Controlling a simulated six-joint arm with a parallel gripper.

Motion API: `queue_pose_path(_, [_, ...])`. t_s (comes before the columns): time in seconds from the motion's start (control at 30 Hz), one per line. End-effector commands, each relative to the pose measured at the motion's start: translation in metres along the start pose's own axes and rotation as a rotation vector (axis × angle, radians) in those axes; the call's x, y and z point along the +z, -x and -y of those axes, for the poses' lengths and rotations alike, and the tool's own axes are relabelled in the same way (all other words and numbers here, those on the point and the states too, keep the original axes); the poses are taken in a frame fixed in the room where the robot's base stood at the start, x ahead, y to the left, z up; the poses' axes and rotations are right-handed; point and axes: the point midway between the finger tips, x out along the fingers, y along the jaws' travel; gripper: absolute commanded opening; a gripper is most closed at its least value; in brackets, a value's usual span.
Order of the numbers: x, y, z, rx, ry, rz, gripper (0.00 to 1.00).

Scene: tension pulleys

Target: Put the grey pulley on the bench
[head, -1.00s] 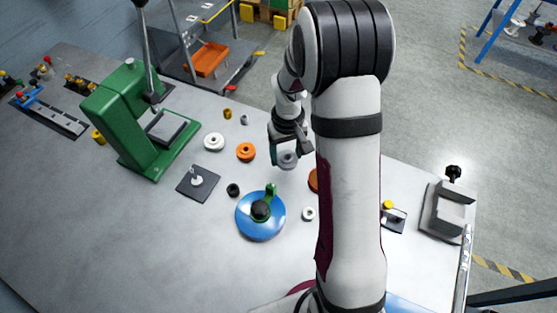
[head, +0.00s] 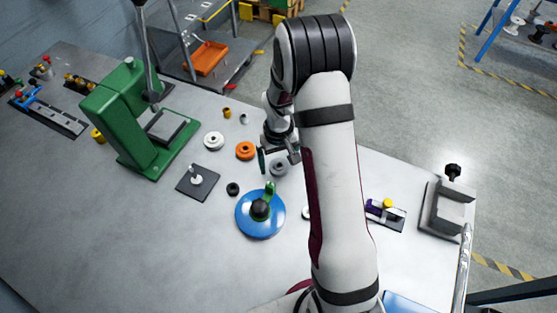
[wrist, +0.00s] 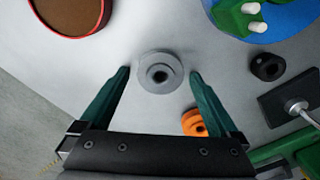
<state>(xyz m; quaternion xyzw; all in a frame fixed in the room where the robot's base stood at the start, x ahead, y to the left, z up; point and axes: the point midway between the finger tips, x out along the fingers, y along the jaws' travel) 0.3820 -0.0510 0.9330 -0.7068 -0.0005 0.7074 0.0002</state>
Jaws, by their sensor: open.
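The grey pulley (head: 279,168) lies flat on the bench (head: 110,225), between the orange pulley and my arm. In the wrist view the grey pulley (wrist: 160,88) shows its round rim and dark centre hole, with the bench around it. My gripper (head: 274,158) is just above it, jaws spread. In the wrist view the two green fingertips of my gripper (wrist: 160,74) stand on either side of the pulley, with a visible gap on each side. Nothing is held.
An orange pulley (head: 245,151) and a white pulley (head: 213,141) lie to the left. A blue disc (head: 260,222) with a green handle, a black ring (head: 233,189) and a dark plate with a peg (head: 198,181) are nearer. A green press (head: 130,120) stands farther left.

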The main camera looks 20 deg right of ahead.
Motion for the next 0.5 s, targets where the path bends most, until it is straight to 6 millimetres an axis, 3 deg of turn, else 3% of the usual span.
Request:
queue_pose_path(0.13, [0.0,0.001,0.0,0.0,0.0,-0.001,0.97])
queue_pose_path(0.23, [-0.001,0.013,0.0,0.001,0.001,-0.003,0.97])
queue_pose_path(0.5, [-0.001,0.088,0.0,0.001,0.001,-0.006,0.97])
